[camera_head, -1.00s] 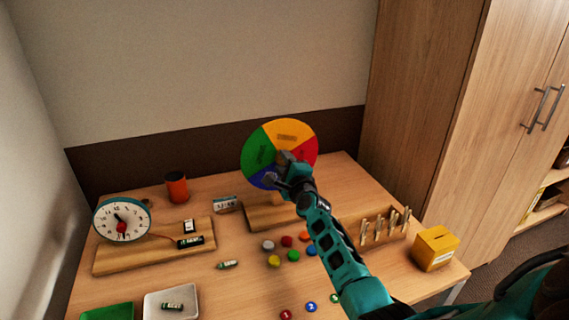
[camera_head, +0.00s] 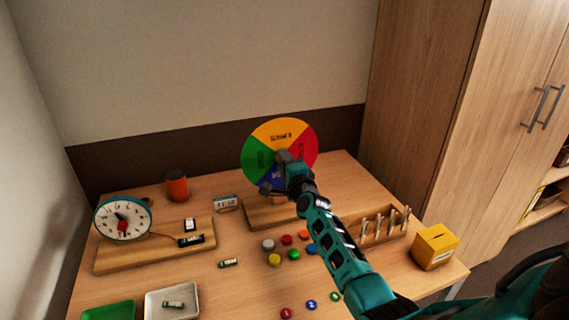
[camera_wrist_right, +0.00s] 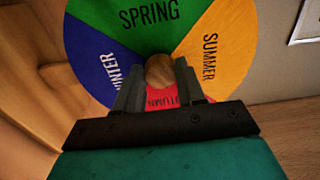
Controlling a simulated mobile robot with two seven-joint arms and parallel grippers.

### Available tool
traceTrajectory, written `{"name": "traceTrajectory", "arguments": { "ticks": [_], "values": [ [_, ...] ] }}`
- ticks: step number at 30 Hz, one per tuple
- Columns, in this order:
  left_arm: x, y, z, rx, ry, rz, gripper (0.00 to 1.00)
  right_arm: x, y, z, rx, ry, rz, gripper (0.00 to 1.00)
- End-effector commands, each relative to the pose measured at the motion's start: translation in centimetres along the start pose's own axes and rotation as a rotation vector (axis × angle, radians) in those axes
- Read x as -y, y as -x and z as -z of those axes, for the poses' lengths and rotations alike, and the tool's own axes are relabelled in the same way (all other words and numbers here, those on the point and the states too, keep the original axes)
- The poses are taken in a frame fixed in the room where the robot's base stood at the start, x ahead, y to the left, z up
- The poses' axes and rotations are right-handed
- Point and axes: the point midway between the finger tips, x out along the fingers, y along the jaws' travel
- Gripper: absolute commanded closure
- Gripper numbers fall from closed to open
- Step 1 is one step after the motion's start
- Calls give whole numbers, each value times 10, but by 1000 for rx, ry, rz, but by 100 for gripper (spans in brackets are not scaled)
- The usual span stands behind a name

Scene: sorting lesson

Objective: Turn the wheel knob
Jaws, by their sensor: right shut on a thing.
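The season wheel (camera_head: 278,133) stands upright on a wooden base (camera_head: 261,216) at the back of the table, with yellow, red, blue and green sectors. In the right wrist view the wheel (camera_wrist_right: 222,45) shows SPRING, SUMMER, WINTER and a partly covered AUTUMN sector. The round wooden knob (camera_wrist_right: 159,70) is at its centre. My right gripper (camera_head: 285,160) is at the wheel's middle and hides the knob in the head view. In the wrist view its fingers (camera_wrist_right: 158,82) are shut on the knob, one on each side. My left gripper is not in view.
A clock (camera_head: 123,219) stands on a board at left, near an orange cup (camera_head: 177,186). Coloured discs (camera_head: 274,260) lie in front of the wheel. A peg rack (camera_head: 376,230) and yellow box (camera_head: 435,246) stand at right. White (camera_head: 150,305) and green trays are in front.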

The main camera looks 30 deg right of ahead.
Motion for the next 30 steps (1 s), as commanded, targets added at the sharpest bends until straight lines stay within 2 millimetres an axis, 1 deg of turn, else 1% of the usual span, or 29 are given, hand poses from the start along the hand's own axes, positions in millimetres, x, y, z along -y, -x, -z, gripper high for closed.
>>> {"name": "traceTrajectory", "arguments": {
  "ticks": [3,4,11,18,22,26,30],
  "values": [
    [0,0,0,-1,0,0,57,2,0,0,-1,-1,3,92],
    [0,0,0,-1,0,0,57,2,0,0,-1,-1,3,58],
    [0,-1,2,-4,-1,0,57,1,0,0,-1,-2,2,37],
    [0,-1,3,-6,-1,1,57,0,0,0,0,-2,1,37],
    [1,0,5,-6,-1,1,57,0,7,-1,1,-3,0,37],
    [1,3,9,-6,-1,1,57,1,24,0,-1,-4,0,37],
    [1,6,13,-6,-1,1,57,1,51,0,0,-3,-1,37]
  ]
}}
